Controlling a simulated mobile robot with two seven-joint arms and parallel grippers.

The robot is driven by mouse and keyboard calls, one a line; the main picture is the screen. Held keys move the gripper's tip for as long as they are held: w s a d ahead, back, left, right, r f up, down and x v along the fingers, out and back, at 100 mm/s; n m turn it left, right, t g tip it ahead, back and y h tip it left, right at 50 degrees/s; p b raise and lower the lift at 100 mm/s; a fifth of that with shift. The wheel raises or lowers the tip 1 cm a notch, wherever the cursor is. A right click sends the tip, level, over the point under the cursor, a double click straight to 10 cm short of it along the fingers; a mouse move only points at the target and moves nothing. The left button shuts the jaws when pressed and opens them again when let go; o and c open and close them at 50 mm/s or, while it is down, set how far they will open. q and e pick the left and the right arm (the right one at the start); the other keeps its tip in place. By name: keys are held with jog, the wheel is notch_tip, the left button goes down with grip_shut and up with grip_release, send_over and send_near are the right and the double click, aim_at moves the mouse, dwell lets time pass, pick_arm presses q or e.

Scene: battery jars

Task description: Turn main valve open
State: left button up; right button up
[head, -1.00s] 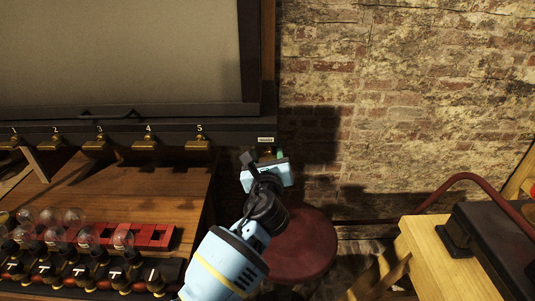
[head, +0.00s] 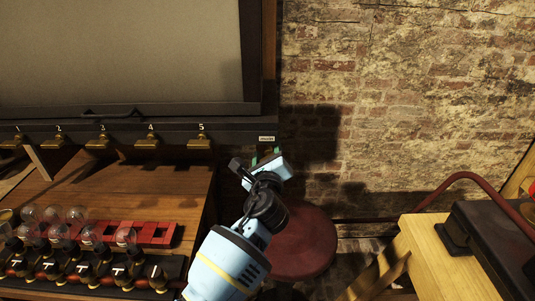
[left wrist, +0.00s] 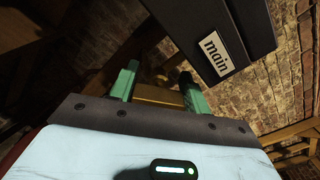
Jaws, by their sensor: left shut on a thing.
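The main valve shows as a brass piece (left wrist: 160,95) in the left wrist view, just below the dark panel's end with its white "main" label (left wrist: 217,54). The label also shows in the head view (head: 267,139), at the lower right corner of the panel. My left gripper (left wrist: 160,83) has its two green fingers on either side of the brass piece and is shut on it. In the head view my left gripper (head: 268,156) is tilted under the label and hides most of the valve. My right gripper is not in view.
Numbered brass valves (head: 147,142) line the panel to the left. Glass bulbs (head: 90,235) and red blocks (head: 155,234) stand on the wooden bench below. A round red stool (head: 308,245) is under my arm. A wooden stand (head: 425,245) is at the right, before a brick wall.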

pick_arm(q)
jog(key=o, duration=1)
jog(key=shift+c, duration=0.2)
jog(key=shift+s, duration=0.55)
jog(key=s+p, duration=0.1)
jog(key=s, duration=0.5)
jog(key=shift+s, duration=0.35)
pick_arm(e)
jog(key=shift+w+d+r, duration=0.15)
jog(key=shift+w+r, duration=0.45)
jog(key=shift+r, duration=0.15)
